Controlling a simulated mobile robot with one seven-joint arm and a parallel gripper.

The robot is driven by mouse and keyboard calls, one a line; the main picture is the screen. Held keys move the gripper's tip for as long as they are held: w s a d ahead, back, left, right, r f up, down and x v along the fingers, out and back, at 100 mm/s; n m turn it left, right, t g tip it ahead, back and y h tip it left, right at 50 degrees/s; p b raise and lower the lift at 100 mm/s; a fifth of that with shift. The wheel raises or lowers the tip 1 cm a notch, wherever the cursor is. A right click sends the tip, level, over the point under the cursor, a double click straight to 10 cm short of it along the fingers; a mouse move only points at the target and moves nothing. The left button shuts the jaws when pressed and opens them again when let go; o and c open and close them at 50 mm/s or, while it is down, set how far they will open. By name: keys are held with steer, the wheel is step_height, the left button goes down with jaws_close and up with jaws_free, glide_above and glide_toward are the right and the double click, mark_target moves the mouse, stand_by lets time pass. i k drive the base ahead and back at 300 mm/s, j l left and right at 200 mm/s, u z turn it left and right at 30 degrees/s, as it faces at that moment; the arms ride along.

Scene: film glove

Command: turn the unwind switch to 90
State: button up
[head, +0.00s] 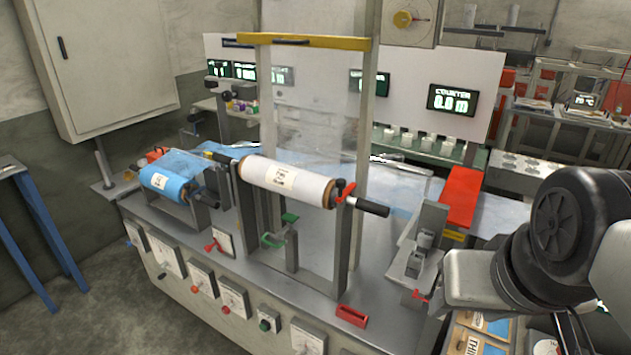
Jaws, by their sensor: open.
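Several switch boxes run along the front face of the grey machine bench (155,215). They include a dial plate at the left (166,256), a box with a red knob (202,281), another dial box (234,297), a box with a dark round knob (268,319) and a dial box nearest me (308,338). Their labels are too small to read, so I cannot tell which is the unwind switch or its setting. My arm comes in at the right edge, over the bench's right end. My gripper cannot be made out in the head view.
A white film roll (287,180) and a blue roll (172,180) sit on top, with a tall clear-panelled frame (362,150) behind. A red handle (352,315) lies at the front edge. Blue legs (45,235) stand at left. The floor before the bench's left is clear.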

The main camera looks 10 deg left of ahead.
mark_target(226, 310)
steer(key=k+u, duration=0.1)
steer(key=u, duration=0.3)
steer(key=j+u, duration=0.15)
steer(key=u, duration=0.25)
steer(key=k+j+u, duration=0.1)
steer(key=u, duration=0.3)
steer(key=l+z, duration=0.1)
steer(key=z, duration=0.3)
steer(key=i+l+z, duration=0.1)
steer(key=z, duration=0.3)
steer(key=i+l+z, duration=0.1)
steer(key=z, duration=0.3)
steer(key=k+j+u, duration=0.15)
steer(key=j, duration=0.25)
steer(key=k+j+u, duration=0.15)
steer(key=j, duration=0.25)
steer(key=i+j+u, duration=0.2)
steer(key=j, duration=0.2)
steer(key=i+j+u, duration=0.25)
steer(key=j, duration=0.15)
steer(key=i+j, duration=0.3)
steer(key=j, duration=0.15)
steer(key=i+j+u, duration=0.1)
steer(key=i+j, duration=0.15)
steer(key=j, duration=0.15)
steer(key=i+j, duration=0.3)
steer(key=j, duration=0.15)
